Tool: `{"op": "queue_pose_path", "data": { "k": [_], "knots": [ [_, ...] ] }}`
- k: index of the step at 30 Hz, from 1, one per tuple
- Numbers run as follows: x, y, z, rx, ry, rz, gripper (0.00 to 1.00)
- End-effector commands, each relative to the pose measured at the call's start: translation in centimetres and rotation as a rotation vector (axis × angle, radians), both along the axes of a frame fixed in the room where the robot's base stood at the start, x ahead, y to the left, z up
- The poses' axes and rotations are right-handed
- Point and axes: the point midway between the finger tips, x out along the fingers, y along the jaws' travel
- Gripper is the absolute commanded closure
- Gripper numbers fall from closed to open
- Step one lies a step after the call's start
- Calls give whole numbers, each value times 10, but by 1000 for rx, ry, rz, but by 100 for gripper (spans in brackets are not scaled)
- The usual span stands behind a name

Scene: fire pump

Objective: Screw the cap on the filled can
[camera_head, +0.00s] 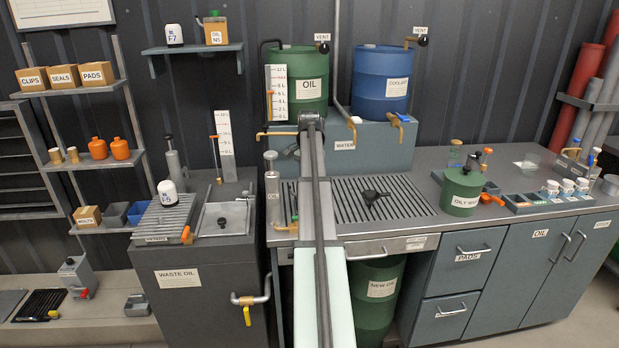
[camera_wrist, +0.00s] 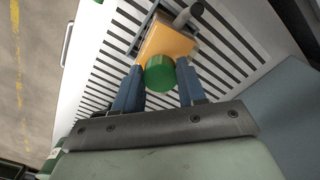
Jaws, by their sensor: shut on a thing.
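In the wrist view my gripper (camera_wrist: 160,72) has its two blue fingers on either side of a green round cap (camera_wrist: 161,77) and is shut on it. An orange-tan can (camera_wrist: 167,43) shows just beyond the cap, over or on the slotted grate. The cap overlaps the near side of the can in this view, and I cannot tell whether it is seated or threaded. In the head view my arm crosses the middle of the picture; my gripper, the can and the cap cannot be made out there.
Green oil drum (camera_head: 300,62) and blue coolant drum (camera_head: 381,75) stand behind, with brass taps below. A green canister (camera_head: 461,190) and a tray of small jars (camera_head: 550,197) are at the right.

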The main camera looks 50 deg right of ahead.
Motion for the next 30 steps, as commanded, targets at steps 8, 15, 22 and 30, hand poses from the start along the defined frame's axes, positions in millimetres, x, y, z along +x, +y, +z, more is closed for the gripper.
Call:
{"op": "queue_pose_path", "data": {
  "k": [8, 15, 22, 30],
  "knots": [
    [0, 0, 0, 0, 0, -114, 87],
    [1, 0, 0, 0, 0, -339, 87],
    [1, 0, 0, 0, 0, -404, 87],
    [1, 0, 0, 0, 0, -421, 87]
  ]
}}
